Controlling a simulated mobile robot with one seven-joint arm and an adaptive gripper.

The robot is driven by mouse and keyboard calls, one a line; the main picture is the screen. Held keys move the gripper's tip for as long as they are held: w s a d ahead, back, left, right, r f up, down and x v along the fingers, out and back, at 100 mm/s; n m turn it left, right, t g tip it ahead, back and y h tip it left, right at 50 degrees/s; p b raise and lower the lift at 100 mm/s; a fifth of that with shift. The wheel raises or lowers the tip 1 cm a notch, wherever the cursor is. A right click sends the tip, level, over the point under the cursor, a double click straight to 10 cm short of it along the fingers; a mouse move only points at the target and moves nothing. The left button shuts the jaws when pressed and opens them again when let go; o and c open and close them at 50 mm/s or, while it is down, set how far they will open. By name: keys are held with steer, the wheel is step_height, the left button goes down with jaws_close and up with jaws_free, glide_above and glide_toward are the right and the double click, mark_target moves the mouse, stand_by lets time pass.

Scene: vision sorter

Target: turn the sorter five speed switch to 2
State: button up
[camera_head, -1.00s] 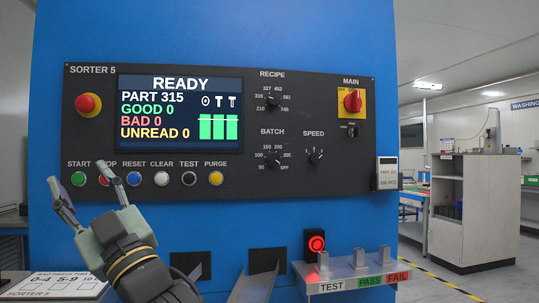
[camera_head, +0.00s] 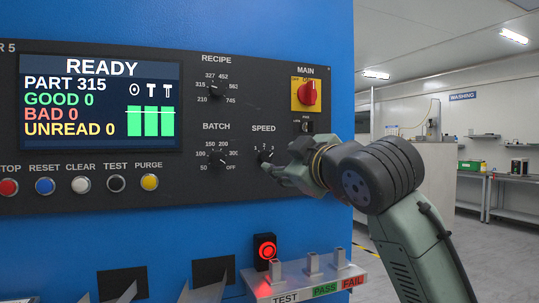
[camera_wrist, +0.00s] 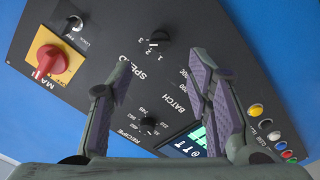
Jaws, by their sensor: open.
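The speed switch (camera_head: 266,157) is a small black knob under the word SPEED on the black panel. It also shows in the wrist view (camera_wrist: 160,38), with 1, 2 and 3 around it.
The batch knob (camera_head: 219,162) is left of the switch, the recipe knob (camera_head: 214,87) above left. The red main switch (camera_head: 308,93) on its yellow plate is above right. A shelf with PASS and FAIL labels (camera_head: 322,285) juts out below. Coloured buttons line the lower panel.

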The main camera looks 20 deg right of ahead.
mark_target(268, 157)
steer(key=w+p, duration=0.2)
steer(key=w, duration=0.6)
steer(key=shift+w+a, duration=0.15)
steer(key=shift+w, duration=0.25)
steer(key=shift+c, duration=0.5)
jaws_close()
